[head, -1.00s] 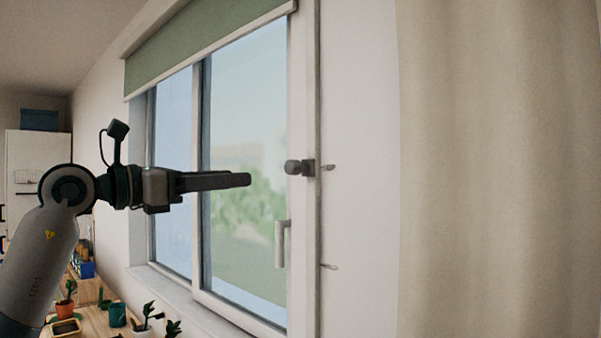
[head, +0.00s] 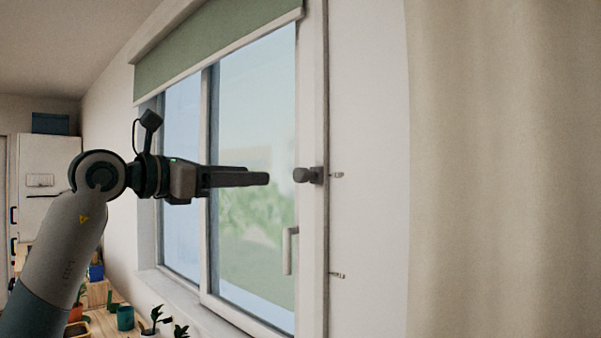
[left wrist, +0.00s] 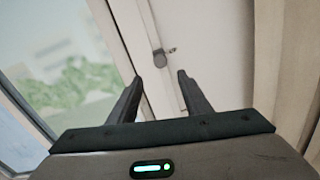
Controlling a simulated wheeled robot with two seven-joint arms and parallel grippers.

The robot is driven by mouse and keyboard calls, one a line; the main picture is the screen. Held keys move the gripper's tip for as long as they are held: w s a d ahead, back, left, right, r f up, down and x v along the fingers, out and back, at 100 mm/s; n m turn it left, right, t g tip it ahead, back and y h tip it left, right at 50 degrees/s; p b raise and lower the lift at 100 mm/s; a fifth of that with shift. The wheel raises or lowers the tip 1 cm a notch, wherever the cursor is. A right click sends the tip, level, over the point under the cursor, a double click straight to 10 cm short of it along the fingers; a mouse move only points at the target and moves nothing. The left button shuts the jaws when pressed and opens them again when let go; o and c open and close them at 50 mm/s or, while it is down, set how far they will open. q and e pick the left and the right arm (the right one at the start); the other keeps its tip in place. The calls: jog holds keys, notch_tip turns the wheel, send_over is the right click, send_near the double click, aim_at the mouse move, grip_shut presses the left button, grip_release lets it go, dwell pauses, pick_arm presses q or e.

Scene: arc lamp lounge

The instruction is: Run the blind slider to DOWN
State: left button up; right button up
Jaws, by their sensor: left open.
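The blind slider, a dark grey knob (head: 308,175), sits on a thin vertical rail (head: 327,230) at the window's right side. It is level with the upper of two small wall marks (head: 337,175); their lettering is too small to read. A lower mark (head: 337,275) is further down the rail. My left gripper (head: 268,179) is to the left of the knob, pointing right at about its height, apart from it. In the left wrist view the knob (left wrist: 160,58) shows beyond the open, empty fingers (left wrist: 160,80). The green blind (head: 210,45) covers only the window's top. My right gripper is not in view.
A window handle (head: 289,250) stands out below and left of the knob. A beige curtain (head: 500,170) hangs at the right. Potted plants (head: 155,318) and a green pot (head: 125,318) stand at lower left below the window.

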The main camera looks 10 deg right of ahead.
aim_at(297, 174)
pick_arm(q)
jog(key=p+x, duration=0.6)
jog(key=x, duration=0.7)
jog(key=shift+d+r, duration=0.1)
jog(key=shift+r, duration=0.05)
jog(key=shift+p+x, duration=0.3)
jog(key=shift+x, duration=0.45)
grip_shut()
